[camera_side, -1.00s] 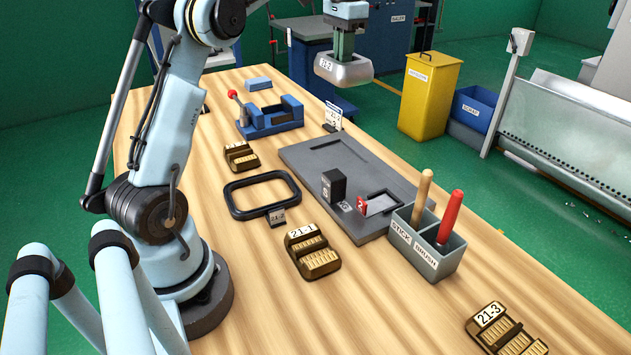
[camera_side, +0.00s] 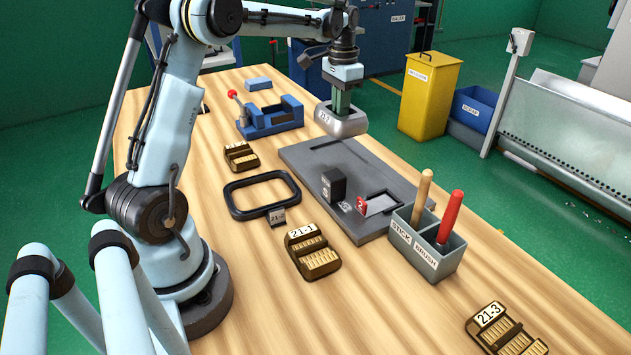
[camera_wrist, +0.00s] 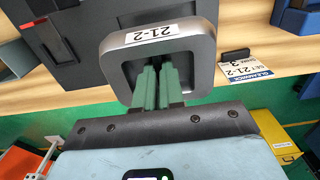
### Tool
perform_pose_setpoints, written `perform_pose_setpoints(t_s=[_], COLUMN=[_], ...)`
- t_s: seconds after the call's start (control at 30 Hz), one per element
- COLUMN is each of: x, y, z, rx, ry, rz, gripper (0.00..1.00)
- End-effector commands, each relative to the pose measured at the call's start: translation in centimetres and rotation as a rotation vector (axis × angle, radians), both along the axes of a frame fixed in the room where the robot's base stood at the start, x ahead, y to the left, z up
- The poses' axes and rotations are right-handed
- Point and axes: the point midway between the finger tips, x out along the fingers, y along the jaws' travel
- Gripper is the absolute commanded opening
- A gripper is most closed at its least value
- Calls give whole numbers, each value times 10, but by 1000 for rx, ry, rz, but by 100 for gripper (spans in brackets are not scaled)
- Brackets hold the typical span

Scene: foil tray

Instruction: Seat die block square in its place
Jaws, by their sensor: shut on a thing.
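The die block (camera_side: 350,126) is a grey metal piece with rounded corners and a white 21-2 label. My gripper (camera_side: 342,102) is shut on it, with green fingers reaching down inside its rim. In the wrist view the die block (camera_wrist: 194,50) hangs squarely around the fingers (camera_wrist: 157,88). The dark grey base plate (camera_side: 300,160) lies on the bench, with a rectangular pocket beside a red 2 tag (camera_side: 362,206) at its near end. The block is beyond the plate's far end; I cannot tell whether it touches the bench.
A black block (camera_side: 334,184) stands on the plate. A grey holder (camera_side: 430,255) with stick and brush stands at its near right. A black ring frame (camera_side: 235,208) and a blue fixture (camera_side: 270,118) lie left.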

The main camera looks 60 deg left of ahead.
Motion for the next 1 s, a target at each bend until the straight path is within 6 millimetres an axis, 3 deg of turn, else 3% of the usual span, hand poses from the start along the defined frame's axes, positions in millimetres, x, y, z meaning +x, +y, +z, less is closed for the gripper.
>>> perform_pose_setpoints(t_s=[1.0], x=[0], y=[0], z=[-56], rx=[0], ry=[0], rz=[0], gripper=[0])
